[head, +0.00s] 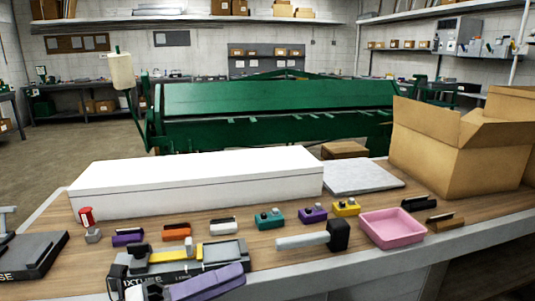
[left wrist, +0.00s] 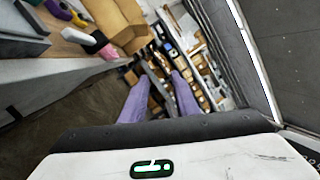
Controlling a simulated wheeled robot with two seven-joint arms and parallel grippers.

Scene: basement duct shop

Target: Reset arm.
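My left gripper (head: 225,278) is at the bottom of the head view, by the bench's front edge, in front of a grey and yellow fixture (head: 205,253). Its purple fingers point to the right. In the left wrist view its two purple fingers (left wrist: 161,80) stand apart with nothing between them, so it is open and empty. Beyond them, that view shows shelving in the distance, with the bench at upper left. My right gripper is in neither view.
The wooden bench carries a long white box (head: 200,185), a row of small coloured blocks, a mallet (head: 325,237), a pink tray (head: 392,228) and an open cardboard box (head: 455,145). A black fixture (head: 35,252) sits at left. A green machine (head: 280,105) stands behind.

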